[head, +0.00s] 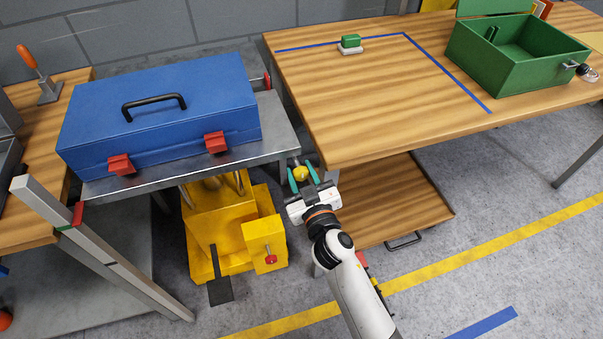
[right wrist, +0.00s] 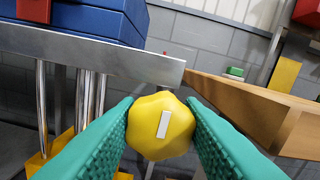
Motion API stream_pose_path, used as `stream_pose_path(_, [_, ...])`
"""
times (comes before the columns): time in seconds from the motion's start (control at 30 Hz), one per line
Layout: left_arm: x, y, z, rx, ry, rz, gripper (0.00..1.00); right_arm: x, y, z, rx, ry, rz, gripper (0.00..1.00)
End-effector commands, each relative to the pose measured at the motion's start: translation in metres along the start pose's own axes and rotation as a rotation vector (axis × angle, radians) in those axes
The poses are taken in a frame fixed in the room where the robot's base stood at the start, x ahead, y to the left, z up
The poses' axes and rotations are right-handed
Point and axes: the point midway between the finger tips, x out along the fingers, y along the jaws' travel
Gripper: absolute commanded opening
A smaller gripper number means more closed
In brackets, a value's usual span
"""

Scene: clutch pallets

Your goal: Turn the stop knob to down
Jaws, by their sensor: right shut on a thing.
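The stop knob (head: 300,174) is yellow, below and between the grey lift table and the wooden workbench. In the right wrist view the knob (right wrist: 150,112) is lobed, with a white bar mark (right wrist: 164,124) on its face. The mark stands nearly upright, its top leaning slightly right. My right gripper (head: 302,178) has its two green fingers shut on the knob, one on each side; the fingers (right wrist: 160,130) also show in the right wrist view. The knob's mounting behind is mostly hidden. My left gripper is not in view.
A blue toolbox (head: 160,110) sits on the grey lift table (head: 280,130) over a yellow base (head: 220,225). Bench and table edges flank my gripper closely.

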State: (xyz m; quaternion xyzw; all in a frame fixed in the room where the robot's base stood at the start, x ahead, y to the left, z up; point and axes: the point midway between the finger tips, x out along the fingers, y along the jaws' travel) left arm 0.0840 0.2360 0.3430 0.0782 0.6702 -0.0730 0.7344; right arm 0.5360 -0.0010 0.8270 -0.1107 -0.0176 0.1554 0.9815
Motion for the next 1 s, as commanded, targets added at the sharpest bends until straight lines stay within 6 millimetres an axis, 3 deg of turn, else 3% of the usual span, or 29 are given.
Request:
stream_pose_path(0.47, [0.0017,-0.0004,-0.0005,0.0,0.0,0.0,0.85,-0.0003,0.0004,-0.0006,-0.16,0.0,0.001,0.12])
stream_pose_path(1.0, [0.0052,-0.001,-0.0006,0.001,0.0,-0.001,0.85,-0.0004,0.001,-0.0013,-0.661,0.001,0.001,0.12])
